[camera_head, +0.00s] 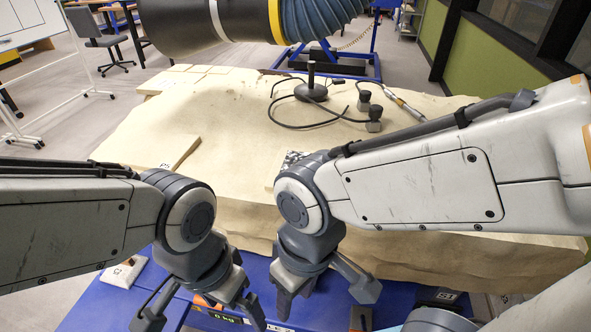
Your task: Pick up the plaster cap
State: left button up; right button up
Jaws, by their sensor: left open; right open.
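A pale block with a dark mark (123,272) lies on the blue surface at the lower left, left of my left gripper. A flat cream piece marked "P5" (178,153) lies on the large tan block. I cannot tell for sure which of these, if either, is the plaster cap.
The large tan block (240,122) fills the middle. On it are flat slabs (188,69) at the back left, a black stand (311,88) with cables, and small dark-topped items (374,118). A thick black hose (190,22) hangs above.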

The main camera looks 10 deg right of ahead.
aim_at(124, 275)
jog(key=u, duration=1.5)
jog(key=k, duration=1.1)
jog(key=u, duration=0.95)
jog(key=i, duration=2)
jog(key=z, duration=1)
jog(key=i, duration=0.8)
jog(key=z, duration=0.95)
